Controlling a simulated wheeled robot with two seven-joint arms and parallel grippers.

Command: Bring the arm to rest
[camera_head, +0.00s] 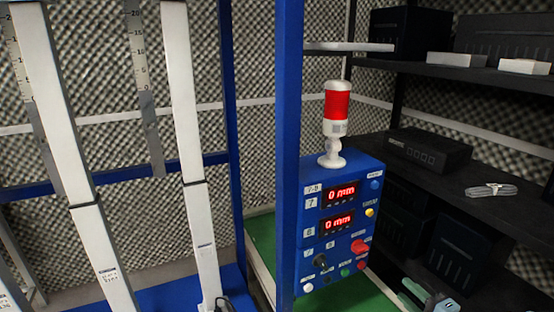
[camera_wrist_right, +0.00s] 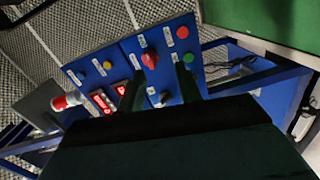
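My right gripper (camera_head: 428,298) shows only in part at the lower right edge of the head view, in front of the dark shelving. In the right wrist view its two dark fingers (camera_wrist_right: 160,86) stand apart with a gap between them and nothing held. They overlap the picture of the blue control box (camera_wrist_right: 205,55); whether they touch it cannot be told. The control box (camera_head: 318,240) has red displays reading 0 mm, a red knob (camera_head: 359,246) and several coloured buttons. My left gripper is not in view.
A red and white signal lamp (camera_head: 336,112) stands on the box. A blue upright post (camera_head: 289,150) is left of it. Black shelves (camera_head: 460,165) with dark devices fill the right. White columns (camera_head: 185,110) stand at the left. A green surface (camera_head: 262,238) lies below.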

